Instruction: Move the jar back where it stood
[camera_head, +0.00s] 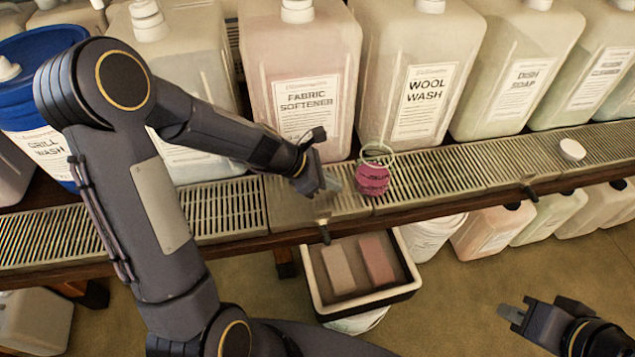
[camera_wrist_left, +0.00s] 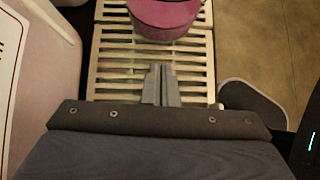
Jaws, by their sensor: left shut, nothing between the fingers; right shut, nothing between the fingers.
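The small pink jar (camera_head: 372,180) stands upright on the slatted drip grate (camera_head: 440,173), in front of the gap between the fabric softener and wool wash containers. My left gripper (camera_head: 332,184) is shut and empty just left of the jar, low over the grate. In the left wrist view the closed fingertips (camera_wrist_left: 160,70) point at the jar (camera_wrist_left: 165,20), with a short stretch of bare grate between them. The jar's upper part is cut off there. My right gripper (camera_head: 508,312) is shut and empty at the lower right, away from the shelf.
Large containers line the back: fabric softener (camera_head: 300,75), wool wash (camera_head: 415,70) and dish soap (camera_head: 515,75). A blue bucket (camera_head: 40,100) stands at far left. A white cap (camera_head: 572,150) lies on the grate at right. A tray with two blocks (camera_head: 408,287) sits below the shelf edge.

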